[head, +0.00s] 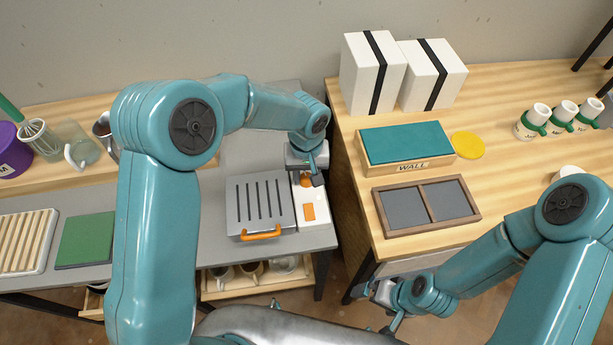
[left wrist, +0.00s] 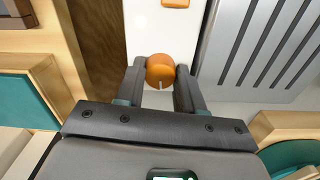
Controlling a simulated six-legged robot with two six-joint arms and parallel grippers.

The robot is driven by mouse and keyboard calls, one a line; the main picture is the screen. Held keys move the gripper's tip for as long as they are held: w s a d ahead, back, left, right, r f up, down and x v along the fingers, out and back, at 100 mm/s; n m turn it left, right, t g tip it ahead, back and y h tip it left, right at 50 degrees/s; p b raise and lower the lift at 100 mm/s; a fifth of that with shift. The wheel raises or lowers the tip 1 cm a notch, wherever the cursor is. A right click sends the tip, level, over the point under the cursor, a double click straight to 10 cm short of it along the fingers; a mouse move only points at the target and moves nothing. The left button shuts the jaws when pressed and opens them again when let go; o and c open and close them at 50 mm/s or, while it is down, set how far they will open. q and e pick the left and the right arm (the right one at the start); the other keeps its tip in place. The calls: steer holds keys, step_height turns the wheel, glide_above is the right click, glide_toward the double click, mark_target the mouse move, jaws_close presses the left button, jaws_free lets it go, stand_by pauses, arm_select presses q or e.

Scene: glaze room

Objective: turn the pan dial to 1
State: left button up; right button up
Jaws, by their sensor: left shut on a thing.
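The pan dial is a round orange knob (left wrist: 160,68) on a white panel (left wrist: 142,30). A pale mark shows on its edge nearest my gripper; I can read no numbers around it. My left gripper (left wrist: 161,76) is shut on the dial, one finger on each side. In the head view the dial (head: 306,181) is mostly hidden under my left gripper (head: 304,174). Beside the panel is a grey slotted plate (head: 262,203) with an orange handle (head: 261,233). My right gripper (head: 382,306) is low at the front, away from the dial; its jaw opening is unclear.
An orange switch (head: 308,212) sits on the panel in front of the dial. A gap separates this bench from the wooden table (head: 350,180) at right, which holds a divided tray (head: 426,181), a teal-topped box (head: 406,143) and white boxes (head: 373,72). A green board (head: 86,240) lies left.

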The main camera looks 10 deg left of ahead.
mark_target(306, 177)
arm_select(q)
steer(key=n+b, duration=0.2)
steer(key=b, duration=0.1)
steer(key=shift+f+n, duration=0.2)
steer(key=shift+n, duration=0.1)
steer(key=shift+n+b, duration=0.75)
steer(key=shift+n, duration=0.15)
steer(key=n+b, duration=0.1)
steer(key=n, duration=0.1)
steer(key=shift+r+n+b, duration=0.15)
steer(key=shift+n+b, duration=0.15)
steer(key=shift+b, duration=0.05)
steer(key=shift+r+n+b, duration=0.15)
steer(key=shift+n+b, duration=0.65)
steer(key=shift+n, duration=0.8)
steer(key=o, duration=0.8)
steer(key=shift+c, duration=0.2)
step_height(306, 177, up, 16)
steer(key=p, duration=0.1)
steer(key=shift+r+p, duration=0.2)
steer(key=shift+p, duration=0.1)
